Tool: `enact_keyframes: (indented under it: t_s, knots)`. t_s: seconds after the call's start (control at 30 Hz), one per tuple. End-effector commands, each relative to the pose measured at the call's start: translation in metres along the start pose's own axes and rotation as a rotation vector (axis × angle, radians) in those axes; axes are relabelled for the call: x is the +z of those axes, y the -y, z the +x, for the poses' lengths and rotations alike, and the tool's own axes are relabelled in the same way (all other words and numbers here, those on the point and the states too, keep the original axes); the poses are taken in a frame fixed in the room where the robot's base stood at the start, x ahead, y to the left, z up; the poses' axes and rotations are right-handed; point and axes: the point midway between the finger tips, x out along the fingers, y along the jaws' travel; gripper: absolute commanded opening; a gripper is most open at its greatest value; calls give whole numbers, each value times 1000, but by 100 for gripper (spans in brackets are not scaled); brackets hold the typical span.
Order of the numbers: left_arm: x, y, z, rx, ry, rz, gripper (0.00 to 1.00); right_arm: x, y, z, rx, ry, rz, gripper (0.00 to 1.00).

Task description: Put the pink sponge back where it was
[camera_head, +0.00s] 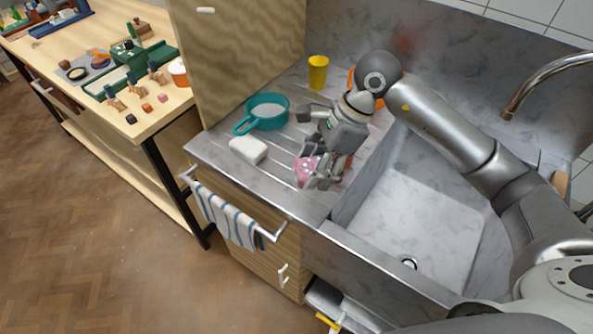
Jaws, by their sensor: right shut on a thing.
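The pink sponge (306,172), with pale spots, is at the front right of the ribbed drainboard (222,146), close to the basin's left edge. My right gripper (322,172) reaches in from the right and is shut on the sponge. Its fingers hide part of the sponge. I cannot tell whether the sponge touches the drainboard. My left gripper is not in view.
A white block (248,150) lies left of the sponge. A teal pan (267,112) and a yellow cup (318,72) stand farther back. An orange thing behind my right wrist is mostly hidden. The basin (415,215) looks empty. A striped towel (228,215) hangs in front.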

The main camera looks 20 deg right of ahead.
Motion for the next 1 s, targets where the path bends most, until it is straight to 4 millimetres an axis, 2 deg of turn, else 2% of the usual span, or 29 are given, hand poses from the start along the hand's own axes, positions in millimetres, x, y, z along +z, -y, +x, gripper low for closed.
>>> enact_keyframes:
  t_s: [0.03, 0.2, 0.4, 0.57, 0.7, 0.8, 1.0]
  knots:
    - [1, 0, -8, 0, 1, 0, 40, 6, 8, 4, 5, 2, 1, 32]
    - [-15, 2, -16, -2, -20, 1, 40, 6, 30, 41, 4, 2, 3, 32]
    - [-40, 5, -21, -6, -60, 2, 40, 4, 42, 62, 1, 0, 1, 32]
    - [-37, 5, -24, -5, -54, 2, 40, 4, 48, 72, 3, -1, 1, 32]
    - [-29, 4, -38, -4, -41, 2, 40, -3, 47, 88, 5, 0, 4, 32]
    - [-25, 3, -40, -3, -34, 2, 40, -7, 48, 96, 3, -1, 2, 32]
    - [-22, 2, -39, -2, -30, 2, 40, -8, 48, 99, 0, -1, 0, 32]
